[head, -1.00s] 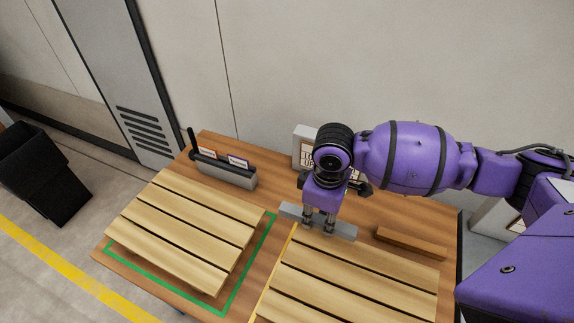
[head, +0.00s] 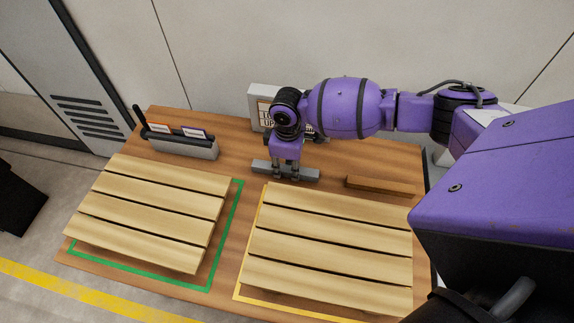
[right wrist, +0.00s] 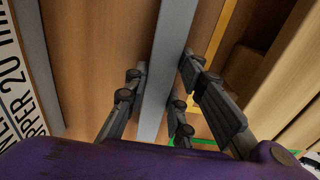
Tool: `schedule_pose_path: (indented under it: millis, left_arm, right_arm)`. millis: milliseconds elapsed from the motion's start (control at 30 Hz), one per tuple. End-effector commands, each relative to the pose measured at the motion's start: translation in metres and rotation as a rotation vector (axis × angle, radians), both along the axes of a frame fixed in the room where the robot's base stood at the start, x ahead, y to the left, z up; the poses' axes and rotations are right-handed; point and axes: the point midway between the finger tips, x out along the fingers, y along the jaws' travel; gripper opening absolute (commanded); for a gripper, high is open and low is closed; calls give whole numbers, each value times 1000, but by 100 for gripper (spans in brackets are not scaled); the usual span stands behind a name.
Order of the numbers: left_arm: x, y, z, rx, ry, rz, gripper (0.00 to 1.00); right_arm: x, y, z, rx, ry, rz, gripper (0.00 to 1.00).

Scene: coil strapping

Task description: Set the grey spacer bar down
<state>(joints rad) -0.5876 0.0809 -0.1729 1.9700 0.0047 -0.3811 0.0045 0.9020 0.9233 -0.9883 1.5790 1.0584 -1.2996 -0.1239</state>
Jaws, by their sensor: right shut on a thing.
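The grey spacer bar (head: 285,170) lies crosswise just beyond the far edge of the right-hand slatted pallet (head: 330,250). My right gripper (head: 287,174) points down and is shut on the bar near its middle. In the right wrist view the bar (right wrist: 170,60) runs between the finger pads of the gripper (right wrist: 160,98). The bar looks level and close to the wooden table (head: 236,150), but I cannot tell whether it touches it. My left gripper is not in view.
A brown wooden bar (head: 380,186) lies right of the spacer bar. A sign (head: 262,108) stands behind, partly hidden by my right arm. A grey holder with labels (head: 182,145) is at the back left, beyond the left pallet (head: 150,210). Green and yellow outlines surround the pallets.

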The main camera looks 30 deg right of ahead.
Motion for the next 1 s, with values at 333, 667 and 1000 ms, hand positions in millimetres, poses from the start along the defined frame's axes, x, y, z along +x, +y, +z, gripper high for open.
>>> schedule_pose_path:
  millis: [333,667,1000]
  left_arm:
    - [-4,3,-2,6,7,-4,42]
    - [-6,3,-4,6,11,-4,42]
    - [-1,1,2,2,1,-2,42]
  right_arm:
    - [1,0,-2,0,-3,0,24]
    - [1,0,-1,0,-3,0,42]
    - [3,-1,28,0,-9,0,42]
